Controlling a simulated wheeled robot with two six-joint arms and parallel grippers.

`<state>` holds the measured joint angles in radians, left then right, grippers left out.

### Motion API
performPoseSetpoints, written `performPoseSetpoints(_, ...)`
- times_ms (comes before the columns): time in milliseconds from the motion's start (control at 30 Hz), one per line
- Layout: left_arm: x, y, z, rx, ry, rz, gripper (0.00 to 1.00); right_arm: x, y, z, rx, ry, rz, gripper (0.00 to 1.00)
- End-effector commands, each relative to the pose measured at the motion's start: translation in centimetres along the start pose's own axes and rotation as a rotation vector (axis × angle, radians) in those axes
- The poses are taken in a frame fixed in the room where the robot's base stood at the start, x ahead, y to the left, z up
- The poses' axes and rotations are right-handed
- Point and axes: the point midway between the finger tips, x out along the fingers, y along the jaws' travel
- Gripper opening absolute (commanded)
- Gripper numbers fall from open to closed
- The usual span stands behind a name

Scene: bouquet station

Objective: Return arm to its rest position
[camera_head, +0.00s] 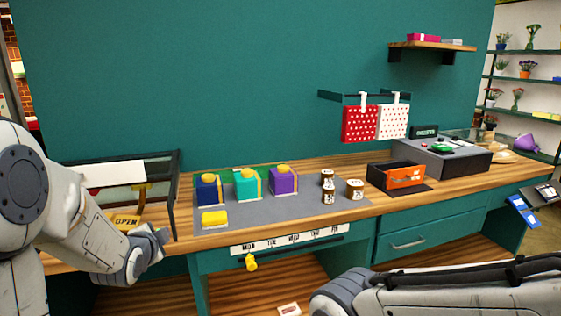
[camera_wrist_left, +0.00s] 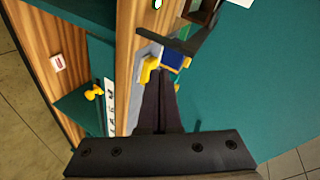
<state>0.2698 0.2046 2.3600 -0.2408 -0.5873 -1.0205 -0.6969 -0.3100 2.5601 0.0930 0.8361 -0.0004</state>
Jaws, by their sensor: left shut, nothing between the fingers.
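My left arm (camera_head: 75,225) comes in from the left in the head view. Its gripper (camera_head: 160,236) is in front of the table's left front edge, near the OPEN sign. In the left wrist view, the two dark fingers of the left gripper (camera_wrist_left: 161,82) are together with nothing between them. A link of my right arm (camera_head: 440,293) crosses the lower right of the head view; its gripper is not in view.
A glass case (camera_head: 165,180) stands at the left. A black-and-orange bin (camera_head: 400,177) stands at the right.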

Motion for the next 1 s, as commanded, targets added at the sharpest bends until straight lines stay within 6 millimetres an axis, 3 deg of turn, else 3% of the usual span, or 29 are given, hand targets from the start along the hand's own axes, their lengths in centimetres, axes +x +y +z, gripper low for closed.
performPoseSetpoints(33,-0.9,1.2,-2.4,-0.038,0.011,0.060,0.00,-0.5,0.0,0.0,0.000,0.000,0.000,0.50)
performPoseSetpoints(167,-4.6,6.4,-7.6,-0.177,-0.014,0.279,0.00,-1.3,-0.1,-0.1,0.000,0.000,0.000,0.50)
performPoseSetpoints(300,-11.8,13.1,-12.1,-0.317,-0.114,0.552,0.00,-2.2,-0.2,-0.1,0.000,0.000,0.000,0.50)
performPoseSetpoints(400,-18.0,17.1,-13.6,-0.382,-0.227,0.724,0.00,-2.8,-0.2,-0.2,0.000,0.000,0.000,0.50)
performPoseSetpoints(500,-23.9,20.0,-13.6,-0.410,-0.355,0.857,0.00,-3.3,-0.2,-0.2,0.000,0.000,0.000,0.50)
performPoseSetpoints(600,-28.7,21.7,-12.9,-0.414,-0.470,0.944,0.00,-3.6,-0.3,-0.2,0.000,0.000,0.000,0.50)
performPoseSetpoints(700,-31.7,22.5,-12.1,-0.411,-0.553,0.989,0.00,-3.8,-0.3,-0.2,0.000,0.000,0.000,0.50)
performPoseSetpoints(833,-33.3,22.9,-11.5,-0.405,-0.603,1.010,0.00,-3.9,-0.3,-0.2,0.000,0.000,0.000,0.50)
performPoseSetpoints(1000,-33.4,22.9,-11.4,-0.406,-0.609,1.010,0.00,-3.8,-0.3,-0.2,0.000,0.000,0.000,0.50)
